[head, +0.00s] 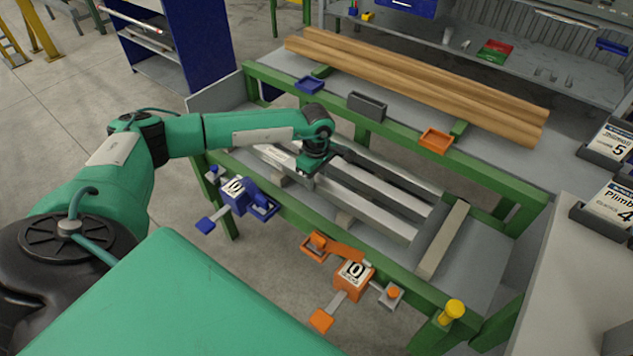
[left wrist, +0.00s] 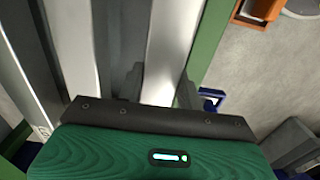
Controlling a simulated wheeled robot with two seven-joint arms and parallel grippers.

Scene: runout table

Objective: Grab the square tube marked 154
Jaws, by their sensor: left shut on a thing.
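Several pale metal tubes lie side by side along the runout table (head: 470,262), inside its green frame. My left gripper (head: 309,171) is down over the tube closest to the front rail. In the left wrist view the two dark fingers (left wrist: 160,92) stand one on each side of this bright front tube (left wrist: 172,42), shut on it. The same tube (head: 372,215) runs on to the right in the head view and appears to lie low on the table. No number 154 is readable on any tube; a partial label at the left of the wrist view is cut off. My right gripper is not in view.
Blue (head: 236,192) and orange (head: 351,278) clamp-like units marked 10 sit on the front rail. A short grey bar (head: 443,240) lies crosswise at the tubes' right end. Long brown beams (head: 410,85) lie behind the back rail, with a grey bin (head: 367,106) and orange tray (head: 436,140).

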